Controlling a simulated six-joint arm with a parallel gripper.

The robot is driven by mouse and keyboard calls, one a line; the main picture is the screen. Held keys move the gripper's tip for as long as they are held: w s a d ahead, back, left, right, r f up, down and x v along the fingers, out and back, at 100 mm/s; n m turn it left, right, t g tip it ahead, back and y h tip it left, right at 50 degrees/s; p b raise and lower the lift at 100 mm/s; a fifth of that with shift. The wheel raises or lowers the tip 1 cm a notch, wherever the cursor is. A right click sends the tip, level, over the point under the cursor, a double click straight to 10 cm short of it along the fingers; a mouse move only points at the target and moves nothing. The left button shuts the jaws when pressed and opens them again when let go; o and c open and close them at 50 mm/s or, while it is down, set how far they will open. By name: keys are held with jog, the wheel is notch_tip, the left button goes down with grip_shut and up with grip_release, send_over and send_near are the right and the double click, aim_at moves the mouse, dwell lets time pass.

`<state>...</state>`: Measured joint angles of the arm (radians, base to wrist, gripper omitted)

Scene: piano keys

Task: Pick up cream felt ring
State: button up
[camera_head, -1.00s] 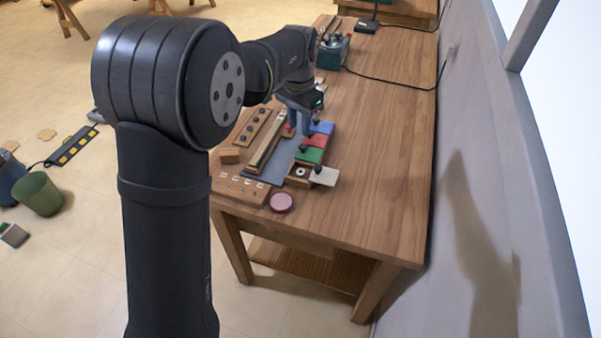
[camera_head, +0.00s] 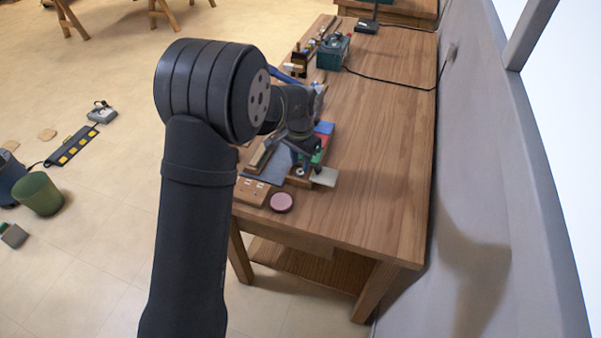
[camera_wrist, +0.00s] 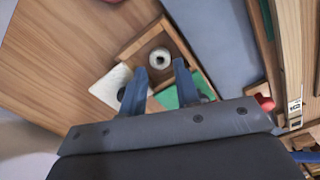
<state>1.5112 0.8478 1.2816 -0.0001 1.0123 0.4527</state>
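The cream felt ring (camera_wrist: 160,58), pale with a dark hole, lies in a small open wooden compartment (camera_wrist: 136,47). It also shows in the head view (camera_head: 300,171), small and just in front of my wrist. My gripper (camera_wrist: 160,78) has its two blue fingers apart with nothing between them. In the wrist view the fingertips point at the ring, one to each side of it and just short of it. I cannot tell how high they are above it.
A cream square lid (camera_head: 325,177) sticks out beside the compartment, and a green lid (camera_wrist: 178,96) is next to it. A grey-blue mat (camera_wrist: 222,40) lies alongside. A pink disc (camera_head: 281,202) lies near the table's front edge. The table's right side is clear.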

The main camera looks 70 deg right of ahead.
aim_at(301, 173)
notch_tip(301, 173, down, 3)
jog(key=shift+f, duration=0.1)
jog(key=c, duration=0.6)
